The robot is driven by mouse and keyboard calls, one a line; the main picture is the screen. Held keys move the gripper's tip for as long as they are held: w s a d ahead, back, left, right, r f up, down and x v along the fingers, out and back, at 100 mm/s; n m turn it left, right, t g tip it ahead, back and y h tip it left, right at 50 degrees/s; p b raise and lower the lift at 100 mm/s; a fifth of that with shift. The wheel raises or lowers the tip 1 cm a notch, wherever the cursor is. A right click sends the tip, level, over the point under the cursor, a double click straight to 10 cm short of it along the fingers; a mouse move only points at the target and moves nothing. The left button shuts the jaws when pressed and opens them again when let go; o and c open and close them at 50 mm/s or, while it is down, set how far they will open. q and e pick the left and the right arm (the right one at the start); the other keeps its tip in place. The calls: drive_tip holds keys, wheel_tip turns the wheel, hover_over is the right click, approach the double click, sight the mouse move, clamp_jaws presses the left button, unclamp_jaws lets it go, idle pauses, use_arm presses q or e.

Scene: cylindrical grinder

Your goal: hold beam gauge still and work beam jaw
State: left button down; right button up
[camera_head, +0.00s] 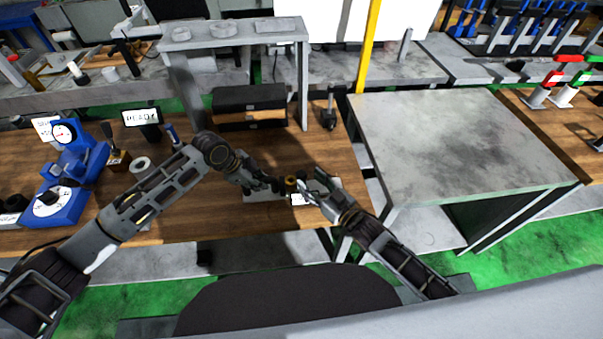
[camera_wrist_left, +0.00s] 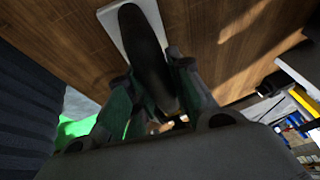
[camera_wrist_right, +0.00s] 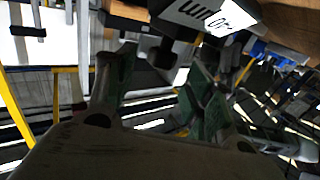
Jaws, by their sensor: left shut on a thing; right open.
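The beam gauge (camera_head: 290,186) is small at the front of the wooden bench, between my two grippers, with a brass-coloured part and a white label. My left gripper (camera_head: 272,186) is at its left end. In the left wrist view its fingers (camera_wrist_left: 152,72) are shut on a dark rounded bar of the gauge (camera_wrist_left: 143,35). In the right wrist view the gauge shows as a dark body with a white printed label (camera_wrist_right: 208,14) and a dark knob-like part. My right gripper (camera_head: 316,188) is open beside its right end. The beam jaw is too small to pick out.
A pale plate (camera_head: 262,195) lies under the gauge. A blue dial instrument (camera_head: 72,165) and a READY display (camera_head: 142,117) stand to the left. A black box (camera_head: 249,105) stands behind under a grey shelf.

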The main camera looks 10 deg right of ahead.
sight(305, 177)
drive_tip(key=shift+x, duration=2.5)
clamp_jaws()
